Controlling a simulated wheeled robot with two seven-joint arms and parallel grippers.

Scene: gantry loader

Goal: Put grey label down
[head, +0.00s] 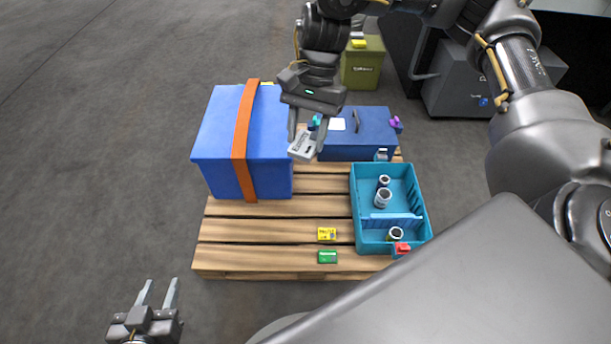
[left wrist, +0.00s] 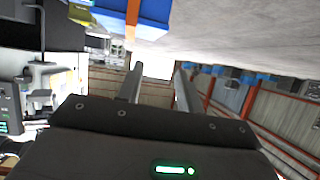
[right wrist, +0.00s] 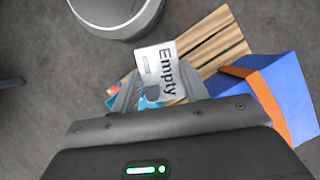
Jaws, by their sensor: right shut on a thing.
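The grey label (head: 302,146) is a small pale card, held by my right gripper (head: 307,139) in the air above the pallet. In the head view it appears between the big blue box and the dark blue case. In the right wrist view the grey label (right wrist: 158,68) shows the word "Empty", and the right fingers (right wrist: 157,93) are shut on its lower part. My left gripper (head: 158,288) is open and empty, low in front of the pallet's left corner. The left wrist view shows its two fingers (left wrist: 158,85) apart with nothing between them.
The wooden pallet (head: 260,230) carries a blue box (head: 220,130) with an orange strap, a dark blue case (head: 365,140) and a teal crate (head: 365,215) holding cylindrical parts. A yellow label (head: 326,234) and a green label (head: 327,257) lie on bare front slats. An olive bin (head: 362,70) stands behind.

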